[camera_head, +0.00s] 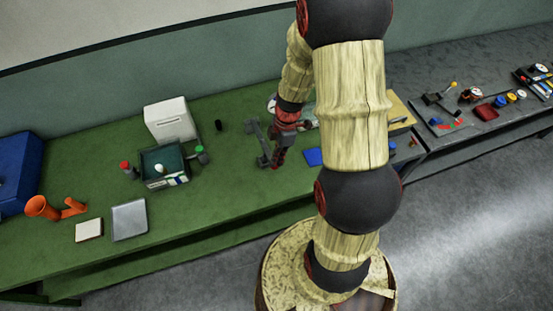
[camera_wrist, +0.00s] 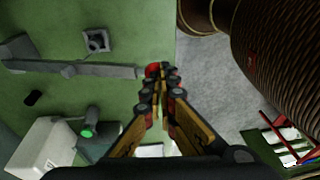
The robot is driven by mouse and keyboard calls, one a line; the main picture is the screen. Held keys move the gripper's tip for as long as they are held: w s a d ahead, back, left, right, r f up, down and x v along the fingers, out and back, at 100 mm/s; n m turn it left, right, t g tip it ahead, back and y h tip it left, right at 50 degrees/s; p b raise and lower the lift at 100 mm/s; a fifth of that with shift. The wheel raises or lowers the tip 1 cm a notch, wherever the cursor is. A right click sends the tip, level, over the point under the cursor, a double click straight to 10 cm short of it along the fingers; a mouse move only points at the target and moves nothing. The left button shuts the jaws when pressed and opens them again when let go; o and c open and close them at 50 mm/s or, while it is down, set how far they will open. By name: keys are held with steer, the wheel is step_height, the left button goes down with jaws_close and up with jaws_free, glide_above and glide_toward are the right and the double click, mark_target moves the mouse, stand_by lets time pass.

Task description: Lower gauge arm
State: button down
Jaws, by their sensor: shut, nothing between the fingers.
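A grey gauge arm, a bar with a small bracket, is on the green bench. In the head view the grey bar (camera_head: 263,150) is just left of my gripper, partly hidden by it. In the wrist view the bar (camera_wrist: 100,71) runs from the left edge toward my fingertips, with a square bracket (camera_wrist: 97,41) beside it. My gripper (camera_head: 277,160) points down over the bench with its fingers together and empty. In the wrist view its fingertips (camera_wrist: 161,78) are at the bar's right end, by a red tip. I cannot tell whether they touch the bar.
A white box (camera_head: 170,120), a dark green tray (camera_head: 146,166), a green-capped bottle (camera_head: 202,157) and a small black cylinder (camera_head: 218,125) stand left of the gauge. A blue pad (camera_head: 313,157) lies to the right. The bench front (camera_head: 225,200) is clear.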

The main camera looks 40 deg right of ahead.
steer(key=shift+s+a+f+b, duration=0.1)
steer(key=shift+s+f+b, duration=0.05)
steer(key=shift+f+b, duration=0.4)
steer(key=shift+s+f+b, duration=0.15)
steer(key=shift+f+b, duration=0.3)
steer(key=shift+f, duration=0.05)
step_height(320, 180, down, 8)
steer(key=s+b, duration=0.2)
steer(key=b, duration=0.7)
steer(key=shift+s+a+f+t, duration=0.2)
steer(key=shift+s+a+t, duration=0.05)
steer(key=shift+a+t, duration=0.1)
